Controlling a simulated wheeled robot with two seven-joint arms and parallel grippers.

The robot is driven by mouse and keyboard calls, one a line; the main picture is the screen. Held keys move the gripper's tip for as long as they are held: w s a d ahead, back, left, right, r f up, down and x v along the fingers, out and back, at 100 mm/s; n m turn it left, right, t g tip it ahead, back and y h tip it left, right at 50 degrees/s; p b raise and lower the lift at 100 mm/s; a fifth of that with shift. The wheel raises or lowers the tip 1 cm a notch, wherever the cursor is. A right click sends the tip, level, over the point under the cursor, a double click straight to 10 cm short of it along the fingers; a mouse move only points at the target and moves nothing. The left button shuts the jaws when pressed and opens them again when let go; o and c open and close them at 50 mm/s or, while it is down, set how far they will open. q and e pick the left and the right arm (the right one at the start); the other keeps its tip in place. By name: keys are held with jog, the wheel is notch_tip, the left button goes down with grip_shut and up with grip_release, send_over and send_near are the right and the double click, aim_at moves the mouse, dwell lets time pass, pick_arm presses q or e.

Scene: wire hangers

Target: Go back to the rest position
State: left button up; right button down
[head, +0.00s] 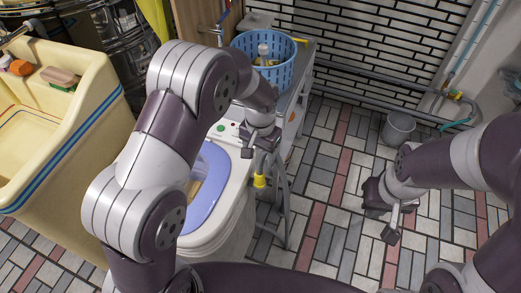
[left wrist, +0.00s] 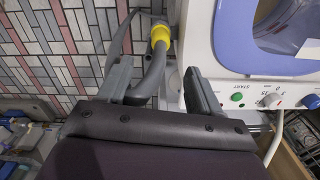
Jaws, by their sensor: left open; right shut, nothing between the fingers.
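My left gripper (head: 262,140) is at the right rear corner of a white washing machine (head: 226,222) with a lilac-blue lid, beside its control panel. In the left wrist view my left gripper (left wrist: 158,88) shows two fingers spread apart. A grey hose (left wrist: 156,66) with a yellow collar shows in the gap between them; I cannot tell whether it touches a finger. My right gripper (head: 392,214) hangs over the tiled floor at the right, shut and empty. No wire hanger is visible in either view.
A blue basket (head: 244,42) with bottles stands on a grey shelf at the back. A yellowish sink (head: 60,135) fills the left side. A grey bucket (head: 398,127) stands near the back wall. Tiled floor (head: 335,215) between my arms is free.

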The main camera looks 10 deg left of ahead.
pick_arm(q)
jog(key=shift+w, duration=0.1)
jog(key=s+a+r+n+p, duration=0.1)
jog(key=s+a+r+p, duration=0.2)
jog(key=s+r+p, duration=0.1)
jog(key=s+a+r+n+t+p, duration=0.1)
jog(key=s+a+r+p, duration=0.2)
jog(key=s+r, duration=0.3)
jog(key=s+a+r+n+p, duration=0.1)
jog(key=s+a+r+p, duration=0.2)
jog(key=r, duration=0.6)
jog(key=shift+s+a+r+n+p, duration=0.15)
jog(key=shift+s+r+n+p, duration=0.25)
jog(key=shift+s+p, duration=0.8)
jog(key=shift+s, duration=0.1)
